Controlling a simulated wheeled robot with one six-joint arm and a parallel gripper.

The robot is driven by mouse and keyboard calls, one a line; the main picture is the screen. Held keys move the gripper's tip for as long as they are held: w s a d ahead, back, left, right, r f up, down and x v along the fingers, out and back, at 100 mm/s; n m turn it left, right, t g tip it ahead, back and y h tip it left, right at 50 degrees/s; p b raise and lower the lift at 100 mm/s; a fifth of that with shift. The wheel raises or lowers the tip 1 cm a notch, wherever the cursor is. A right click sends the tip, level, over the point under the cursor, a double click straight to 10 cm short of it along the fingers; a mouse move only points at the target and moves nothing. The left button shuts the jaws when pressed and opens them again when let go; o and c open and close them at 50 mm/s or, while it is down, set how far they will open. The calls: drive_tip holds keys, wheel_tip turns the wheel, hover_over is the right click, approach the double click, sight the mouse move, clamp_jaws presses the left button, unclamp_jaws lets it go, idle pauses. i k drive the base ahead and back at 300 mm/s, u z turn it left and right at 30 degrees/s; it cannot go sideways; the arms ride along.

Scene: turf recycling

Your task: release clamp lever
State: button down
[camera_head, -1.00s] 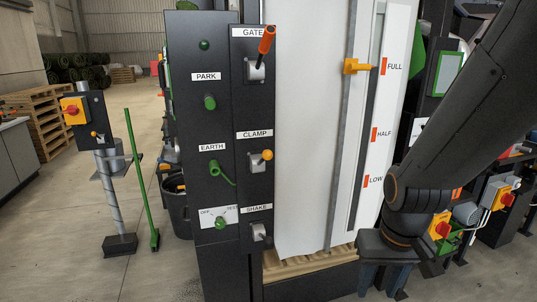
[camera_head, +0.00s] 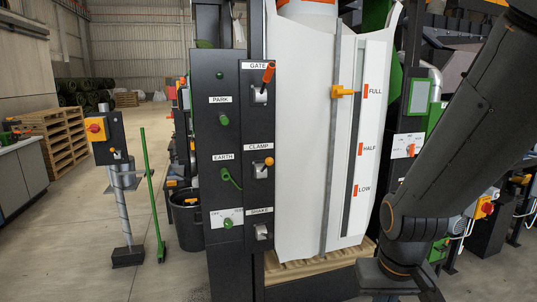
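The clamp lever (camera_head: 268,162) is a short lever with an orange-yellow knob, in a grey bracket under the CLAMP label (camera_head: 260,147) on the dark control panel (camera_head: 205,170). The gate lever (camera_head: 267,76) with its red-orange handle is above it, and the shake lever (camera_head: 262,231) is below it. My dark arm comes in from the upper right and bends down at the lower right. My gripper is not in view, and no part of my arm in the picture touches the panel.
A large white bag (camera_head: 300,130) stands right of the panel on a wooden pallet (camera_head: 318,262), beside a level scale with a yellow pointer (camera_head: 342,91). A post with a red-yellow switch box (camera_head: 97,129) and a green broom (camera_head: 152,200) stand left.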

sight(270, 161)
drive_tip(key=u, duration=0.4)
drive_tip(key=i, duration=1.05)
drive_tip(key=z, duration=0.35)
